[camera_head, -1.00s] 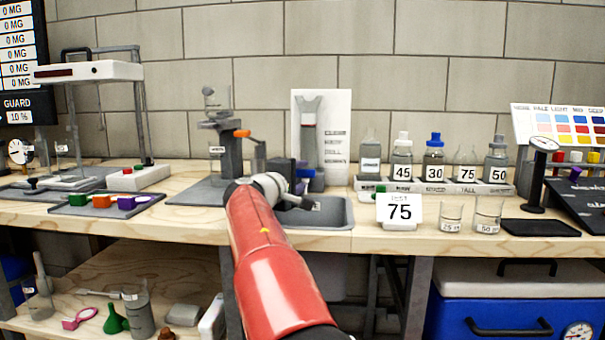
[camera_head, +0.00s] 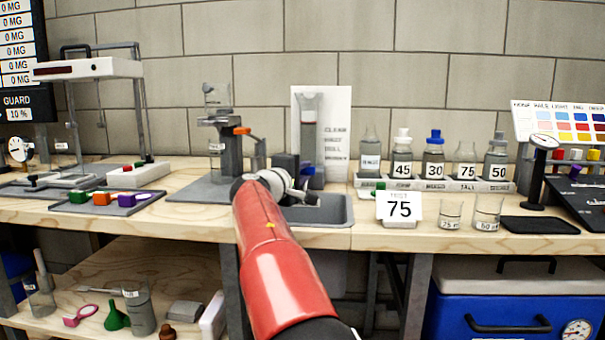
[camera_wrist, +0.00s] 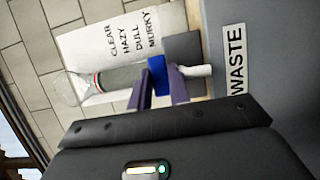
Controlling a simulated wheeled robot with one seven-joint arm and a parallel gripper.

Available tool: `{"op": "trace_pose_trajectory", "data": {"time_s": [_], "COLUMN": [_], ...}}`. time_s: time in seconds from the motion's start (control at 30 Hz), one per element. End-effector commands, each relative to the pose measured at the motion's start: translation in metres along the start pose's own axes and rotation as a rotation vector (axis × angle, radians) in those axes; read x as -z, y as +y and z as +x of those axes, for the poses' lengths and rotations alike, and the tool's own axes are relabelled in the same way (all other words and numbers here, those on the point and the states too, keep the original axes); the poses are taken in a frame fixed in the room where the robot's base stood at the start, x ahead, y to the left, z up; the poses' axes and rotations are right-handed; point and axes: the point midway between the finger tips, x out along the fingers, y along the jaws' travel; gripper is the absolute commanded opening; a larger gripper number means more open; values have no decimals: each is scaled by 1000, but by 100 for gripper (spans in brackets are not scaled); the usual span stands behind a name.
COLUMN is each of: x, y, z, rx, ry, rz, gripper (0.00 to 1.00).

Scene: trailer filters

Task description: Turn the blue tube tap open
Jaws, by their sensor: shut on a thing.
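The blue tap (camera_wrist: 157,68) sits at the lower end of the grey-filled tube (camera_wrist: 108,79), beside a white spout. My gripper (camera_wrist: 162,92) is shut on the blue tap, with one purple-grey finger on each side of it in the wrist view. In the head view the tube (camera_head: 309,135) stands upright before a white card, and the blue tap (camera_head: 307,169) shows just above my gripper (camera_head: 306,188). My gripper hides part of the tube's base.
A grey sink (camera_head: 338,210) lies below the tube, with a WASTE label (camera_wrist: 233,60) in the wrist view. A stand with an orange knob (camera_head: 242,131) is close on the left.

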Motion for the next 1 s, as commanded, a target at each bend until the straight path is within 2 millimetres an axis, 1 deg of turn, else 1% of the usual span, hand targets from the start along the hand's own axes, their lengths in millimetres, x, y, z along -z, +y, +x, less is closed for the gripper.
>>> {"op": "trace_pose_trajectory", "data": {"time_s": [0.17, 0.37, 0.8, 1.0], "x": [-2, -6, -11, -14], "y": [-4, -5, 3, 6], "z": [0, 1, 4, 7], "rx": [1, 0, 4, 4], "ry": [49, 175, 575, 719], "rz": [1, 3, 0, 3], "gripper": [0, 0, 0, 0]}}
